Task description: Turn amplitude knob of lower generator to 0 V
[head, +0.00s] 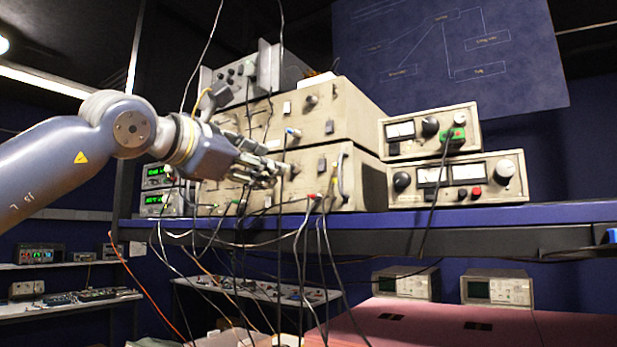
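My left gripper (275,172) reaches in from the left. Its fingers are in front of two stacked beige instruments, near the seam between the upper one (350,115) and the lower one (360,180). I cannot tell whether it touches a panel or whether its fingers are open or shut. Left of it, two small units with green displays are stacked, the upper (157,171) on the lower (157,198); my arm is close to them. Which stack is the generators, and which knob sets amplitude, I cannot tell. My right gripper is not in view.
The instruments stand on a blue-edged shelf (470,214). Many cables hang across its front. Two beige meter units (430,132) are stacked at the right. A grey instrument (262,70) lies on top. Below are two oscilloscopes (497,288) and a reddish surface (440,325).

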